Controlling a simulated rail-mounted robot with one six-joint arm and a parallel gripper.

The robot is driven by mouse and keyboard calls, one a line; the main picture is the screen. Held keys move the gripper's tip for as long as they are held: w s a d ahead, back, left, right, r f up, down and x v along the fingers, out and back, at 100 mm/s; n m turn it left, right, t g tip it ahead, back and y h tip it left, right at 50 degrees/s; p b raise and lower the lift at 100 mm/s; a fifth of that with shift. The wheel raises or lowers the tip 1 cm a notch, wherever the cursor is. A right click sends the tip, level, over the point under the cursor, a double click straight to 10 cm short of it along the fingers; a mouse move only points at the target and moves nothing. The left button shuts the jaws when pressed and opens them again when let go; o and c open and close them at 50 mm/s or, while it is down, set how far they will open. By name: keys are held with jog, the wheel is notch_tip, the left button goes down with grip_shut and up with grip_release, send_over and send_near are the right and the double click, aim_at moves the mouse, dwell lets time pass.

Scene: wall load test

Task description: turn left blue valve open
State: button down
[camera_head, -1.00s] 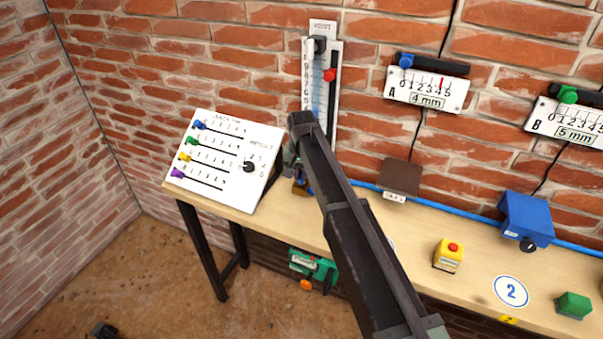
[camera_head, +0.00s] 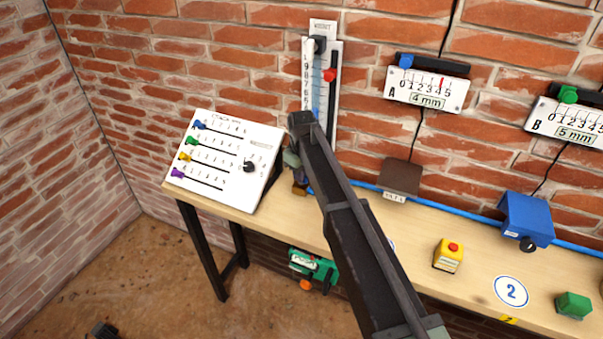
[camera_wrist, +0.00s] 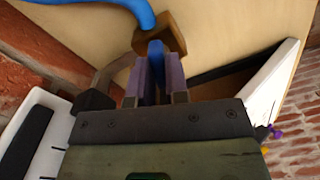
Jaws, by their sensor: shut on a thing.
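The left blue valve shows in the wrist view as a blue handle (camera_wrist: 155,58) on a brass-coloured body (camera_wrist: 178,30). A blue hose (camera_wrist: 125,9) runs up to the body. My gripper (camera_wrist: 157,72) has its two fingers on either side of the handle and is shut on it. In the head view, the brass valve body (camera_head: 299,189) sits low at the back of the table, under the end of my arm. My arm hides most of the valve and the fingers there. The handle's exact angle is hard to tell.
A white slider panel (camera_head: 225,160) stands left of the valve on the wooden table (camera_head: 400,240). A vertical gauge with a red slider (camera_head: 330,75) is on the brick wall behind. A brown box (camera_head: 400,178), yellow button box (camera_head: 448,256) and blue box (camera_head: 526,220) lie right.

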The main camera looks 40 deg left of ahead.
jog(key=shift+n, duration=2)
jog(key=c, duration=1.1)
grip_release()
notch_tip(320, 180, up, 11)
jog(key=p, duration=1.1)
jog(key=shift+f, duration=0.1)
